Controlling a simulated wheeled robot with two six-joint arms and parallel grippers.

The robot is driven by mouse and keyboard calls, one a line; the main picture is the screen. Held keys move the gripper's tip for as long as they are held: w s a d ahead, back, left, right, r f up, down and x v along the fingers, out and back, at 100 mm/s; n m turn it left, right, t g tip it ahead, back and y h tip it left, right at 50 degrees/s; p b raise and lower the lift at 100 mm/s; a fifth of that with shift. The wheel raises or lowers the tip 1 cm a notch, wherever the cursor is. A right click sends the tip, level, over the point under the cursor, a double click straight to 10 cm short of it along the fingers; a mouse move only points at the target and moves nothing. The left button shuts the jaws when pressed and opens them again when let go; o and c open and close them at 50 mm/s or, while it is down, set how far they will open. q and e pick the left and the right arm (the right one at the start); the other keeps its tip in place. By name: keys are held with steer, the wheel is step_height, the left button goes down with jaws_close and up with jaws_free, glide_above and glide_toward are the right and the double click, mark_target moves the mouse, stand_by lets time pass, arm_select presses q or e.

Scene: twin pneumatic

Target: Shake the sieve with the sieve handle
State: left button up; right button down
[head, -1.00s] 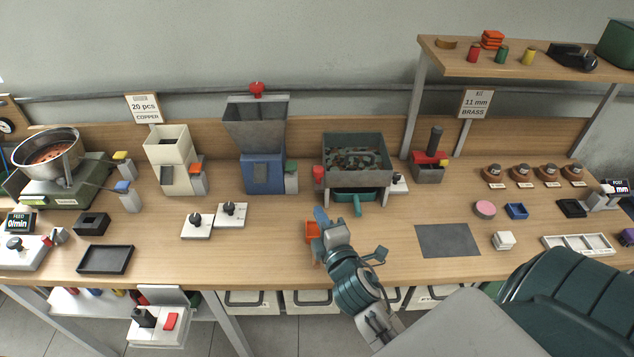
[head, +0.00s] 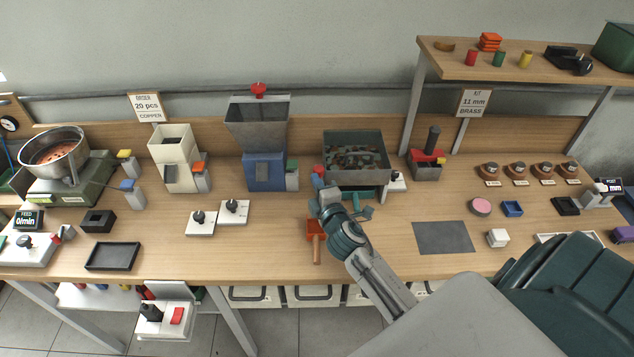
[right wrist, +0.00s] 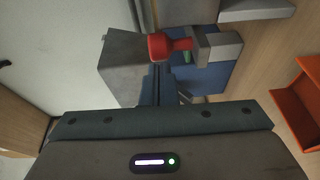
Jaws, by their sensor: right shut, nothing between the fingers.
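The sieve (head: 356,146) is a dark square box holding mixed pieces, on a stand at the back middle. The red sieve handle (head: 318,170) is at its left side. My right gripper (head: 318,184) is just in front of this handle and covers its lower part. In the right wrist view, the shut, empty fingers (right wrist: 158,85) point toward the red handle knob (right wrist: 165,45), which has a grey block at its right; whether they touch cannot be told. My left gripper is not in view.
A blue machine with a grey hopper (head: 257,125) stands left of the sieve. An orange scoop (head: 316,235) lies on the bench below my right gripper. A teal tray (head: 357,192) is under the sieve. A dark grey mat (head: 444,238) lies to the right.

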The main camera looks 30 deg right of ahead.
mark_target(319, 174)
steer(key=w+d, duration=0.2)
steer(key=w, duration=0.1)
steer(key=w+d, duration=0.1)
steer(key=w, duration=0.1)
steer(key=shift+w+d+f, duration=0.1)
stand_by(0.4)
